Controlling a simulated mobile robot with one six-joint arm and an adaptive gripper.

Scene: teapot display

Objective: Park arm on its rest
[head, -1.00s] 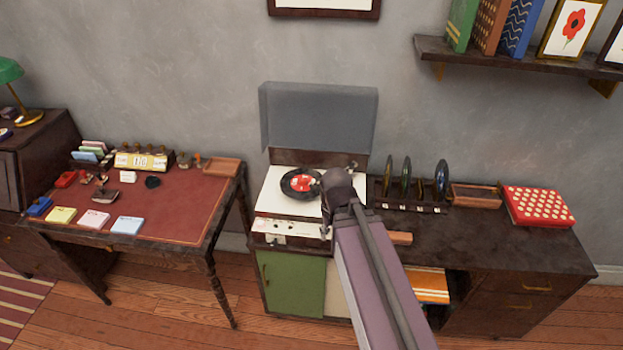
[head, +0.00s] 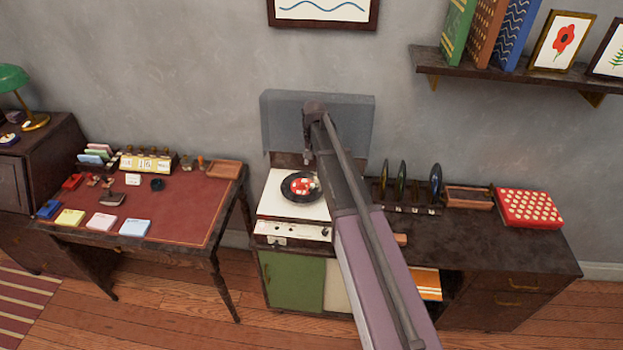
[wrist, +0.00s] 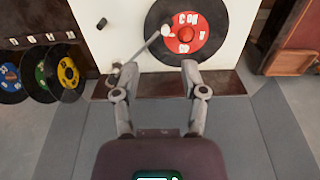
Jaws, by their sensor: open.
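My arm reaches up from the bottom of the head view. Its end is in front of the record player's raised grey lid (head: 350,112). My gripper (wrist: 155,78) shows in the wrist view with its two fingers apart and nothing between them. Beyond the fingertips is the record player's white deck (head: 290,208) with a black record with a red label (wrist: 186,33) and a tone arm (wrist: 145,50). The record also shows in the head view (head: 301,187). I cannot make out an arm rest in either view; the gripper's fingers are mostly hidden in the head view.
A rack of upright records (head: 405,190) stands right of the player, with a wooden tray (head: 468,198) and a red dotted box (head: 528,207) beyond. A red-topped desk (head: 185,205) with small items stands left. A wall shelf (head: 480,72) juts out at the upper right.

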